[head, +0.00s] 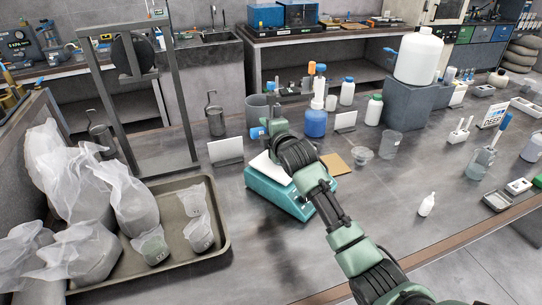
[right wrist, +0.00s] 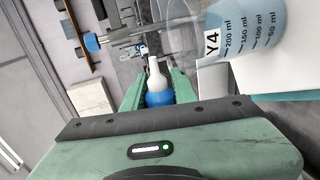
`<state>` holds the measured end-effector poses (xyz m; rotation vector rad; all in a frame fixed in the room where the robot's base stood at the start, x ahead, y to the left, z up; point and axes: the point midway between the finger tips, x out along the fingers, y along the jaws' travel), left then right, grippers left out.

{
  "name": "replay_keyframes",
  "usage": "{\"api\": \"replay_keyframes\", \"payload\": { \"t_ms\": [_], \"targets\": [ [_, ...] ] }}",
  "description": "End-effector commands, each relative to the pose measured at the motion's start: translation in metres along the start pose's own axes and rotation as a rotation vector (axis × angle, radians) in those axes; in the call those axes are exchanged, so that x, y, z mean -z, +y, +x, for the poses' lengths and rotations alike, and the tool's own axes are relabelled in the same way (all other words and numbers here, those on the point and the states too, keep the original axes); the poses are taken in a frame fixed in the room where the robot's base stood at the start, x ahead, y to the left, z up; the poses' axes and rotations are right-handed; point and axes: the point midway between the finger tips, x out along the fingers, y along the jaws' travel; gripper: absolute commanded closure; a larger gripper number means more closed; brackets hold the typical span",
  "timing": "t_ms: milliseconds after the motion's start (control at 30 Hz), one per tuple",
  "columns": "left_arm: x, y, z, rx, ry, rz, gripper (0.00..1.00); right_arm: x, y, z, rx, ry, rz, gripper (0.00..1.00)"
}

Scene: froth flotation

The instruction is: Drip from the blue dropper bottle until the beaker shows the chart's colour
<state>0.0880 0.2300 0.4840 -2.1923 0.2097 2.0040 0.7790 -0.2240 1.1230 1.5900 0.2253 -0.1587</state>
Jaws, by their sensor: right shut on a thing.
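My right gripper (right wrist: 158,95) is shut on the blue dropper bottle (right wrist: 158,99), whose white nozzle points away from the wrist. In the head view the same gripper (head: 266,130) is above the back of the teal scale (head: 290,190), and the blue bottle (head: 257,133) shows at its left side. In the right wrist view a clear beaker (right wrist: 265,45) marked Y4, with volume marks and pale blue liquid, appears close to the right of the bottle, apart from it. My left gripper is not in view.
A tray (head: 218,240) with bags and cups fills the left, beside a metal frame (head: 184,95). Bottles, including a blue one (head: 316,123), stand behind the scale. A beaker with a blue-handled tool (head: 480,162) and a small white bottle (head: 427,205) are at right.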

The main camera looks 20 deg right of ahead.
Motion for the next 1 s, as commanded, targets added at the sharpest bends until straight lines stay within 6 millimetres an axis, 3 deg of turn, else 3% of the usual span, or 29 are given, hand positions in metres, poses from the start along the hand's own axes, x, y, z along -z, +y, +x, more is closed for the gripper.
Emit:
{"api": "replay_keyframes", "payload": {
  "t_ms": [100,267,467,700,1000],
  "targets": [
    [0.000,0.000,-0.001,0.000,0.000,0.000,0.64,-0.005,0.010,0.008,-0.002,-0.003,0.006,1.00],
    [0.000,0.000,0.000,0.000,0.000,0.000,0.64,-0.005,0.010,0.009,-0.001,-0.001,0.016,1.00],
    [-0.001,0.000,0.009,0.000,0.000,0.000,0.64,-0.004,0.016,0.007,-0.003,0.046,0.205,1.00],
    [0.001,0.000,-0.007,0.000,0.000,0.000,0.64,-0.007,0.028,0.004,-0.003,0.095,0.405,1.00],
    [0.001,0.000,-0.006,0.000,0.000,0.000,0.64,-0.006,0.028,0.004,-0.004,0.107,0.450,1.00]
  ]
}}
